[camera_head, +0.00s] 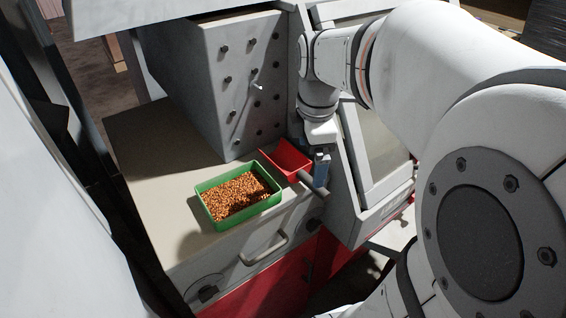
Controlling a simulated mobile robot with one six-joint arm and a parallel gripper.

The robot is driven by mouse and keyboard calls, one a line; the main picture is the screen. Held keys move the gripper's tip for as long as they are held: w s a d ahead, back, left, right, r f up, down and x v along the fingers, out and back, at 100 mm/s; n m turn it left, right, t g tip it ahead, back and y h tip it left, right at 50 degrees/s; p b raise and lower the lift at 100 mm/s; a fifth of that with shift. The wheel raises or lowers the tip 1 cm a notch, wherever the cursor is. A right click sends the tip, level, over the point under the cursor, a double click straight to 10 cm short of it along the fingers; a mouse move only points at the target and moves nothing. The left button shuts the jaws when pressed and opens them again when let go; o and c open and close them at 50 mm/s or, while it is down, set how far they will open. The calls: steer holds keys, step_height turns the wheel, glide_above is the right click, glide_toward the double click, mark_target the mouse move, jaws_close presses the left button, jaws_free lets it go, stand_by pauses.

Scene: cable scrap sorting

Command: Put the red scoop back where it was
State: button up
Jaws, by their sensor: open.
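The red scoop (287,160) lies on the beige worktop, just right of and behind the green tray. Its dark handle (313,187) points toward the front right, near the worktop's edge. My gripper (321,170) is open at the handle, beside the scoop's right side. Whether its fingers touch the handle or stand around it, I cannot tell. The green tray (210,213) holds copper-coloured granules and sits close to the scoop's left edge.
A grey metal housing with several bolts (210,65) stands behind the tray. A slanted grey frame (352,150) rises close to the right of my gripper. The worktop (150,150) is clear to the left. A drawer handle (264,250) is on the front below.

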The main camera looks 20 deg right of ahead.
steer(key=s+a+f+m+t, duration=0.2)
steer(key=s+a+f+m, duration=0.2)
steer(key=m, duration=1.2)
steer(key=shift+s+a+t, duration=0.3)
steer(key=shift+s+a, duration=0.95)
steer(key=shift+s, duration=1)
steer(key=shift+c, duration=0.2)
